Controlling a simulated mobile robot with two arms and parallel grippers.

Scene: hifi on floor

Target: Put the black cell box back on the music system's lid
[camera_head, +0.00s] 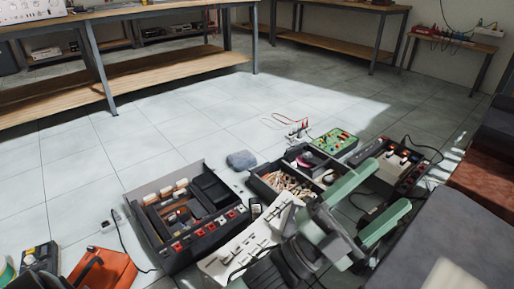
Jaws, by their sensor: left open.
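An open dark case (165,252), which looks like the music system, lies on the floor left of centre with a row of red and white keys along its near edge. A black block (211,189), possibly the cell box, sits in its right rear part. A pale panel with slots (245,245) lies right of the case; I cannot tell whether it is the lid. My left gripper (392,187) reaches in from the bottom, its two green fingers open and apart. It is right of the panel, over or near another dark device (392,172), with nothing visibly held. My right gripper is out of view.
A dark tray of loose parts (285,185) and a green circuit board (335,141) lie behind the gripper. An orange case (103,270) is at lower left. Workbenches (150,75) stand behind; the floor before them is mostly clear.

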